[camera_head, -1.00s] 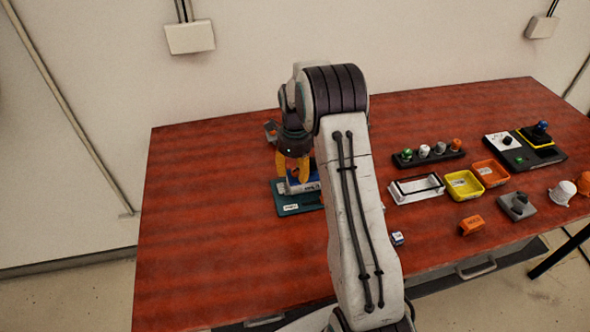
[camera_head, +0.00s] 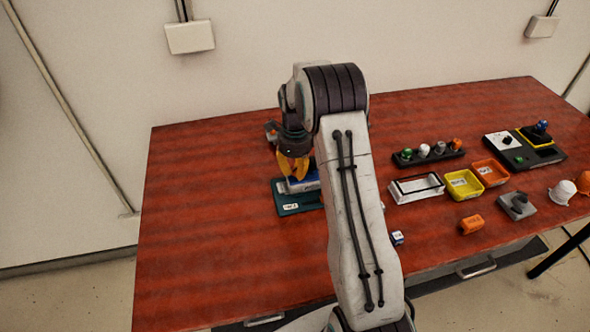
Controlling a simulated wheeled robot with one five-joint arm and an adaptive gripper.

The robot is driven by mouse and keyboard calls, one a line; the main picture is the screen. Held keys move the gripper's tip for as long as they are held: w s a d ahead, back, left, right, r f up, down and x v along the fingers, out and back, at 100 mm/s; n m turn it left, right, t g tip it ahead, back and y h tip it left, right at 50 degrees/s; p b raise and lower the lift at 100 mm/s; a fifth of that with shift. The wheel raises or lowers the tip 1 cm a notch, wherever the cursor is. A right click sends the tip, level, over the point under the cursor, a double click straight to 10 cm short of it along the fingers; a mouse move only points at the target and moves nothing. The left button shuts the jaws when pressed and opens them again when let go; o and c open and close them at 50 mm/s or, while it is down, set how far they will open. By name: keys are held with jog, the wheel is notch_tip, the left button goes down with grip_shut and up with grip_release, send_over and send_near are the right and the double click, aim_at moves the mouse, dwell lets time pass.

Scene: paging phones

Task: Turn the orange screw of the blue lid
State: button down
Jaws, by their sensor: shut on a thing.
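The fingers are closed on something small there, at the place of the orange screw. The screw itself is hidden by the fingers and too small to make out.
To the right stand a white tray (camera_head: 416,188), a yellow bin (camera_head: 463,186) and an orange bin (camera_head: 490,173). An orange block (camera_head: 471,225) and a grey switch-like block (camera_head: 516,206) lie in front. A rack (camera_head: 428,156) is behind. The table's left side is clear.

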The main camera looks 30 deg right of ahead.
aim_at(295, 170)
jog(key=shift+f+n, duration=0.1)
jog(key=shift+n, duration=0.3)
jog(key=shift+n+b, duration=0.5)
jog(key=shift+n, duration=0.4)
jog(key=shift+n+b, duration=0.35)
jog(key=shift+n, duration=1.25)
jog(key=c, duration=1.1)
grip_release()
notch_tip(295, 170, up, 12)
jog(key=shift+r, duration=0.1)
